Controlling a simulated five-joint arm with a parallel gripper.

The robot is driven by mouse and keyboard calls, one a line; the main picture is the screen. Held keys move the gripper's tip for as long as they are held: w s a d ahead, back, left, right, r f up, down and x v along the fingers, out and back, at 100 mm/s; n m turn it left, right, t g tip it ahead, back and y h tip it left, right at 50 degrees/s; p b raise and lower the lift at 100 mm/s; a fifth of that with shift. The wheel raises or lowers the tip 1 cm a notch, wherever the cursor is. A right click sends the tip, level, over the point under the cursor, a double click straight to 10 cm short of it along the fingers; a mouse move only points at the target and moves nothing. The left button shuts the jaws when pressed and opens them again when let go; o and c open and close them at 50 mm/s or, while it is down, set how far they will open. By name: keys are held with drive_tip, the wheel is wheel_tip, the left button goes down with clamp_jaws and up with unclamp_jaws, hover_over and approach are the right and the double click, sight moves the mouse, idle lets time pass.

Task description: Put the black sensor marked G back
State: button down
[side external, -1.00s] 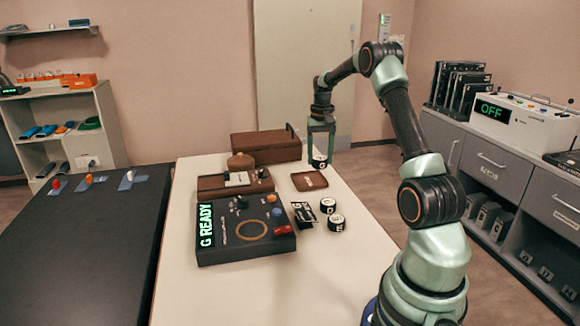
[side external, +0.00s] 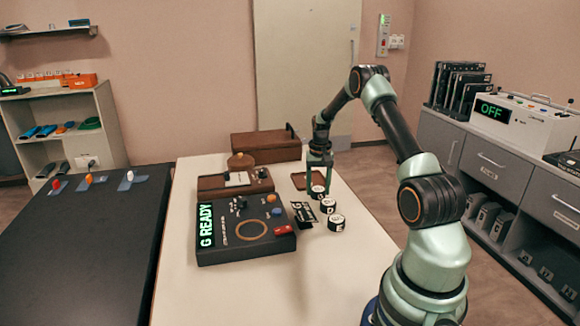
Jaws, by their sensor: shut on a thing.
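My gripper (side external: 320,180) points down at the far right part of the pale table, shut on a small black sensor (side external: 318,192) with a light band. The sensor is low, at or just above the table top; I cannot tell whether it touches. Its mark is too small to read surely. Two similar black-and-white sensors, one (side external: 328,206) close in front of it and another (side external: 336,223) nearer the camera, stand on the table. A black card with white marks (side external: 303,214) lies to their left. The dark console (side external: 245,250) shows "G READY" on its green display (side external: 206,225).
A brown flat pad (side external: 300,180) lies just left of my gripper. Behind the console are a brown unit (side external: 215,186) and a brown box (side external: 262,144). The table's front (side external: 290,290) is clear. A grey cabinet (side external: 490,165) stands at the right.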

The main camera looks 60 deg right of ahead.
drive_tip(key=shift+f, duration=0.1)
drive_tip(key=shift+c, duration=0.8)
unclamp_jaws()
